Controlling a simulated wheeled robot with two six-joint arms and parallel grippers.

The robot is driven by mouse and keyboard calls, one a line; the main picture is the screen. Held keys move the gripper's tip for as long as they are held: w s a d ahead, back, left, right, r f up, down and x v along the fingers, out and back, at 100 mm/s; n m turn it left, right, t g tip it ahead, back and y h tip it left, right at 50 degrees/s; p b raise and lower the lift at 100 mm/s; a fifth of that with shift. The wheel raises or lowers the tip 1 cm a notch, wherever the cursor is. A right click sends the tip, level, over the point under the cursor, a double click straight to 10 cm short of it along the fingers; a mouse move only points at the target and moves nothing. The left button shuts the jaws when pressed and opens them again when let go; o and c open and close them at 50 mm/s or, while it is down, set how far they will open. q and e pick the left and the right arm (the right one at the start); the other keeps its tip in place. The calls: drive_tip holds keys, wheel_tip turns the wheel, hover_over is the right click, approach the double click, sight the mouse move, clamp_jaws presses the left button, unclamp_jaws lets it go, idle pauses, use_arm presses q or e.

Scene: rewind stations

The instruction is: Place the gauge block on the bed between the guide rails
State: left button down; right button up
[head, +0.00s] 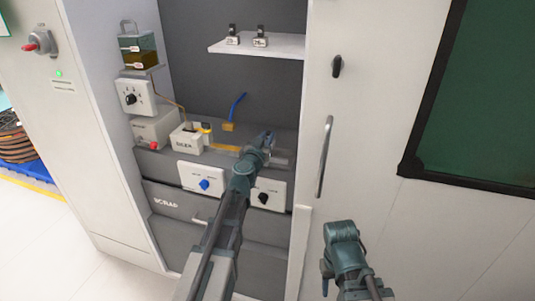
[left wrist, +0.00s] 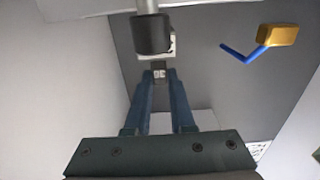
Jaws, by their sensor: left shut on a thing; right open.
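My left gripper (head: 265,138) reaches into the machine bay over the grey bed (head: 283,137). In the left wrist view its two blue fingers are shut on a small dark gauge block (left wrist: 159,71) with a pale label. The block cannot be made out in the head view. Its fingertips are close to a black roller (left wrist: 152,35) on a grey rod. The guide rails cannot be clearly told apart; my gripper and arm cover part of the bed. My right gripper (head: 327,276) is low in front of the cabinet, away from the bay, and open.
A brass block (head: 229,127) with a blue handle is behind the bed. A white shelf (head: 282,47) above holds two small labelled items. A white box (head: 190,138) stands left of my gripper. Knob panels (head: 201,178) and a scrap drawer (head: 178,207) are below.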

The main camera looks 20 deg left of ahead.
use_arm(q)
drive_tip(key=shift+f, duration=0.1)
wheel_tip(320, 180, down, 4)
drive_tip(key=b, duration=0.3)
drive_tip(key=shift+r, duration=0.2)
drive_tip(key=shift+b, duration=0.3)
drive_tip(key=shift+f, duration=0.15)
drive_tip(key=c, duration=0.8)
unclamp_jaws()
drive_tip(key=shift+o, duration=0.2)
drive_tip(key=shift+r, duration=0.2)
